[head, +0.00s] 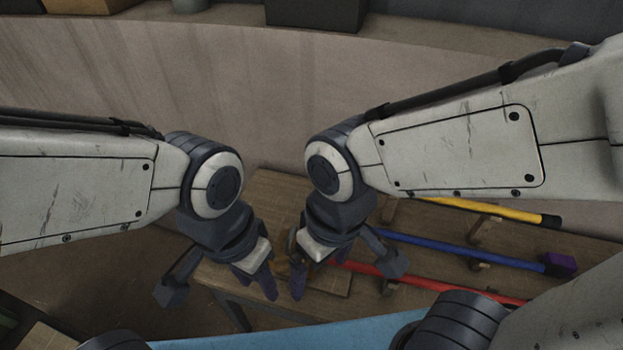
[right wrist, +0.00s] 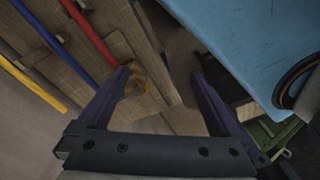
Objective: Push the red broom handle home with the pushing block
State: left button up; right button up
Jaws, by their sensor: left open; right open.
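The red broom handle (head: 430,284) lies on the wooden bench, its left end near my right gripper; it also shows in the right wrist view (right wrist: 88,32). A purple block (head: 561,263) sits at the right end of the blue handle; I cannot tell whether it is the pushing block. My left gripper (head: 256,279) and right gripper (head: 310,272) hang close together over the bench's left part, both open. A small orange-brown piece (right wrist: 138,80) lies below, beside one right fingertip. No object shows between the right fingers (right wrist: 160,80). The grippers partly hide the red handle's left end.
A blue handle (head: 450,251) and a yellow handle (head: 480,210) lie behind the red one, on wooden supports (head: 482,230). A light blue surface (head: 270,336) is at the front. Boxes (head: 315,12) stand at the back. A green crate (right wrist: 275,135) is at the right wrist view's lower right.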

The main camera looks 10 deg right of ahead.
jog(key=w+r+m+p, duration=0.2)
jog(key=w+m+p, duration=0.1)
jog(key=w, duration=0.2)
pick_arm(q)
notch_tip(320, 180, up, 12)
jog(key=w+p, duration=0.1)
jog(key=p, duration=0.7)
pick_arm(e)
jog(key=m+h, duration=0.1)
jog(key=m, duration=0.8)
send_over(291, 234)
notch_tip(291, 234, down, 8)
jog(key=f, duration=0.1)
notch_tip(291, 234, down, 11)
jog(key=b, duration=0.9)
jog(key=shift+f, duration=0.1)
pick_arm(q)
notch_tip(291, 234, down, 9)
jog(key=shift+d, duration=0.35)
pick_arm(e)
grip_shut()
